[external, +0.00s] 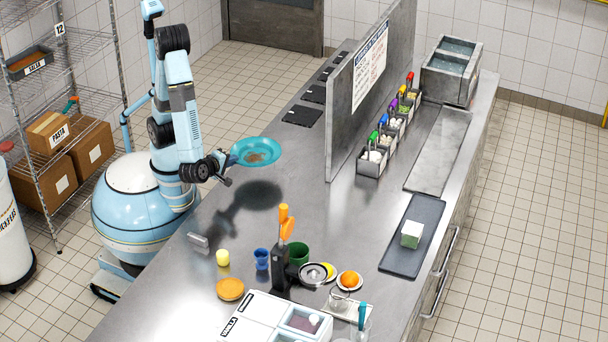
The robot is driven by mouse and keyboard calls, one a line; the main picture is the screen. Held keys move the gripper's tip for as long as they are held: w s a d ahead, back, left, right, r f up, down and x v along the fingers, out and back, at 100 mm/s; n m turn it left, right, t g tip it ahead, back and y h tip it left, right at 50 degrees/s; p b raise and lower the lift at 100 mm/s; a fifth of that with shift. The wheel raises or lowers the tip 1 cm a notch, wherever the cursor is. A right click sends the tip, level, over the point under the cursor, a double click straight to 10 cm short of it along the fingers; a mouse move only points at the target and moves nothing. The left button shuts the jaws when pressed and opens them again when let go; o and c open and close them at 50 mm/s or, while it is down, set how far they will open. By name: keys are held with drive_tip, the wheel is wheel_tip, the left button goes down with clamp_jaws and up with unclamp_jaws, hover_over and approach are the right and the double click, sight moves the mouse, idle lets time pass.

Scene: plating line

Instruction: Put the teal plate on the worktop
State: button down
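The teal plate (265,145) is in the air above the left part of the steel worktop (315,205). It is roughly level and has a brownish patch in its middle. My gripper (231,160) is at the plate's left rim and appears shut on it; the fingertips are small and partly hidden by the rim. A dark shadow lies on the worktop below the plate, apart from it.
Below the shadow stand a yellow cup (222,257), blue cup (261,259), orange plate (230,289) and a juicer (281,255). A steel partition (345,110) rises to the right, with several ingredient bins beyond. A dark tray (425,215) holds a pale block. The worktop's middle is clear.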

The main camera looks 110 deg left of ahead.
hover_over(241, 188)
wheel_tip(241, 188, down, 4)
drive_tip(key=shift+a+f, duration=0.15)
drive_tip(key=shift+f, duration=1.65)
drive_tip(key=c, duration=1.6)
unclamp_jaws()
